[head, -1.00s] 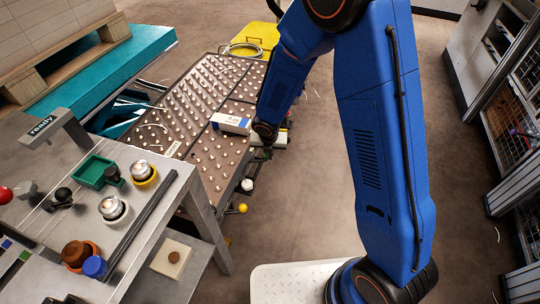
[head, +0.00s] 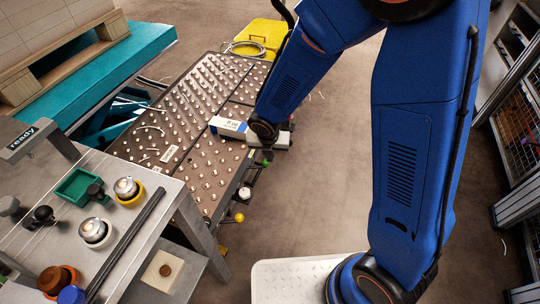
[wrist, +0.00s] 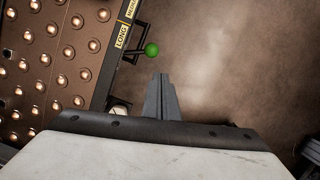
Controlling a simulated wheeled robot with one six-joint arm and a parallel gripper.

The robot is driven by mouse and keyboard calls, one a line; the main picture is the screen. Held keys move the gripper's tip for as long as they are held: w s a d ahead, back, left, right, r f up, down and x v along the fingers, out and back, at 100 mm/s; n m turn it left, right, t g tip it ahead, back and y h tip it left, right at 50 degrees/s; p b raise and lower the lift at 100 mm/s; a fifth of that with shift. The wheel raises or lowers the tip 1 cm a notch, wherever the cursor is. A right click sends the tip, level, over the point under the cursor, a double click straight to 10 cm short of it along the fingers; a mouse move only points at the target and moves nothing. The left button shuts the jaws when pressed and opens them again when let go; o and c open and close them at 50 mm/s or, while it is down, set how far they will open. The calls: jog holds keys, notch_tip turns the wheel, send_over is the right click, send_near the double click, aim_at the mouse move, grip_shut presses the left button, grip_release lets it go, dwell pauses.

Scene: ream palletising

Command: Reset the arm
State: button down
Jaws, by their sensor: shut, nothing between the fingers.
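My gripper shows in the wrist view (wrist: 160,97) with its two grey fingers together and nothing between them. It hangs over bare brown floor, just right of the ball table's edge. In the head view its fingers are hidden; the blue arm bends down to a dark wrist joint with a pale gripper body (head: 282,141) beside the ball table (head: 185,133).
A grey workbench (head: 130,215) with knobs, a green tray (head: 76,186) and a "ready" sign (head: 33,138) stands at the left. A green knob (wrist: 152,49) sticks out near the fingers. A wooden pallet (head: 60,65) stands behind. Open floor lies right of the table.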

dwell(0.4)
jog(key=s+d+r+m+t, duration=0.1)
jog(key=s+d+r+m, duration=0.1)
jog(key=d+r+m, duration=0.65)
jog(key=s+d+r+m, duration=0.3)
jog(key=d+r+m, duration=0.5)
jog(key=r, duration=0.1)
jog(key=s+d+r+m, duration=0.4)
jog(key=s+r+m, duration=0.1)
jog(key=s+m, duration=0.4)
jog(key=s+d+r+m+t, duration=0.1)
jog(key=s+d+r+m, duration=0.3)
jog(key=s+m, duration=0.4)
jog(key=shift+s+d+r+m, duration=0.3)
jog(key=shift+s+r+m, duration=0.1)
jog(key=shift+r, duration=0.35)
